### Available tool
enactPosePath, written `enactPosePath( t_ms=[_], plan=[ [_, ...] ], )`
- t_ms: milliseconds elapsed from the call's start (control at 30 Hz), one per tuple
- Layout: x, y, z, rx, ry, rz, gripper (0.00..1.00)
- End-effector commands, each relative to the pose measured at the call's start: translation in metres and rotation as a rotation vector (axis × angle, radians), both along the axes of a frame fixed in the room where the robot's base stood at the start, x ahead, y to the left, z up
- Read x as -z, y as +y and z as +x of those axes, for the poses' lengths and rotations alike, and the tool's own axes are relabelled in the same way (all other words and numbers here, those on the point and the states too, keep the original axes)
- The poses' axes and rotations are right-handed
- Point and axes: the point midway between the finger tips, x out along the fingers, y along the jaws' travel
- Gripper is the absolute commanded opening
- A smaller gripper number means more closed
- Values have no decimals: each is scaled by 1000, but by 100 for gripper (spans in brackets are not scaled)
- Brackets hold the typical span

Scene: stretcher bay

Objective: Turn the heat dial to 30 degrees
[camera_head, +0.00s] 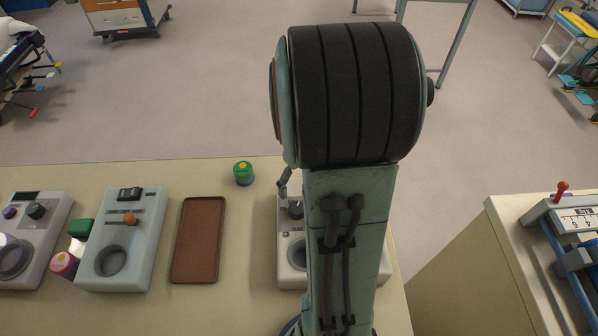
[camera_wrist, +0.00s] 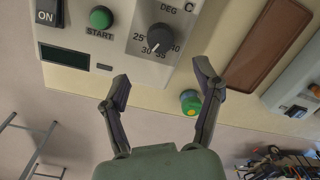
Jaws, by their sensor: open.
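The heat dial (camera_wrist: 161,37) is a dark round knob on a pale panel (camera_wrist: 128,45) marked DEG C, with 25, 30 and 35 printed around it. Its pointer setting is too small to read surely. My gripper (camera_wrist: 162,80) is open and empty, its two fingertips apart on either side of the dial's line and short of the knob, not touching it. In the head view the dial (camera_head: 296,209) shows on a grey device (camera_head: 286,272) partly hidden behind my arm. Only a bit of my gripper (camera_head: 284,181) shows there, just above the dial.
A green START button (camera_wrist: 101,17) and an ON switch (camera_wrist: 48,12) sit beside the dial. A green-topped jar (camera_head: 243,173) stands behind the device, left of my arm. A brown tray (camera_head: 199,240) and another device (camera_head: 140,205) lie to the left on the bench.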

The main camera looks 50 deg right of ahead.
Motion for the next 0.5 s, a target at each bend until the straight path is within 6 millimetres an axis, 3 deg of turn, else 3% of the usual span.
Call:
enactPosePath(
  t_ms=[200, 500],
  plan=[
    [-27, -1, 0, 0, -1, -1, 66],
    [-30, -1, 0, 0, 1, 0, 66]
  ],
)
